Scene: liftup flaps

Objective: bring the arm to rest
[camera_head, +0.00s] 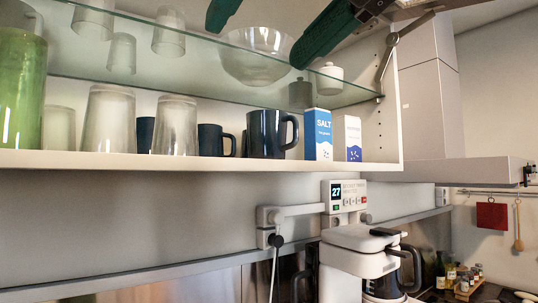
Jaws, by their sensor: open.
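Two dark green fingers of my gripper (254,46) reach in from the top edge of the head view. They are spread apart with nothing between them. They appear in front of the upper glass shelf, and the right finger overlaps the view of the glass bowl (258,60). The rest of my arm is mostly out of view. The wall cabinet (200,160) is open at the front. Its flap (450,8) shows only as a strip at the top right, raised, with a metal lift arm (391,52) below it.
Glasses (108,118), dark mugs (267,134) and a salt carton (318,135) stand on the lower shelf. A glass shelf (190,55) crosses above. A white coffee machine (352,245) stands below, and a range hood (430,95) is at the right.

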